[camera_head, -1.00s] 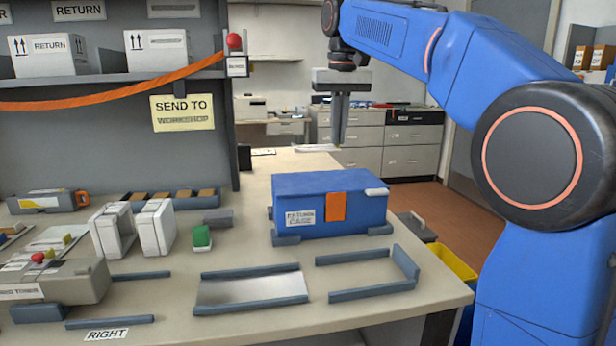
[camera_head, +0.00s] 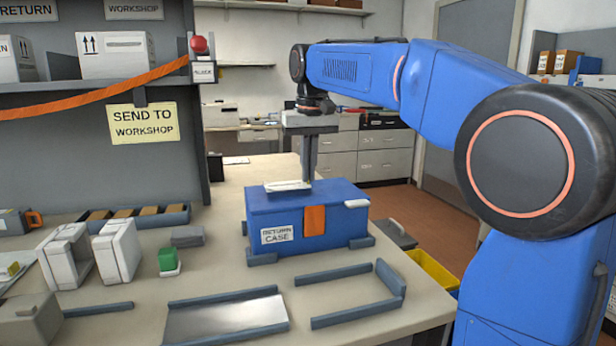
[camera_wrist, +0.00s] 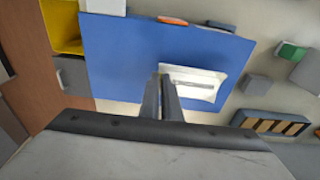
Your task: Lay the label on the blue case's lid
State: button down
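The blue return case (camera_head: 340,228) stands shut on the bench, with an orange clasp (camera_head: 314,220) and a "RETURN CASE" plate on its front. My gripper (camera_head: 307,184) points down at the left part of its lid. The fingers are close together, shut on one edge of the white label (camera_head: 286,186). In the wrist view the label (camera_wrist: 205,87) reaches out to the right of my fingertips (camera_wrist: 161,78), over the blue lid (camera_wrist: 115,60). The label looks flat and at or just above the lid; I cannot tell whether it touches.
A metal plate between rails (camera_head: 225,322) and an empty railed bay (camera_head: 350,300) lie in front of the case. White blocks (camera_head: 118,250) and a green-topped block (camera_head: 168,262) stand to the left. A yellow bin (camera_head: 430,270) is below the bench at the right.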

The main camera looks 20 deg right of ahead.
jog(key=shift+f, duration=0.9)
jog(key=c, duration=2)
grip_release()
jog(key=shift+f, duration=0.1)
notch_tip(320, 180, up, 12)
jog(key=s, duration=0.1)
jog(key=shift+s, duration=0.3)
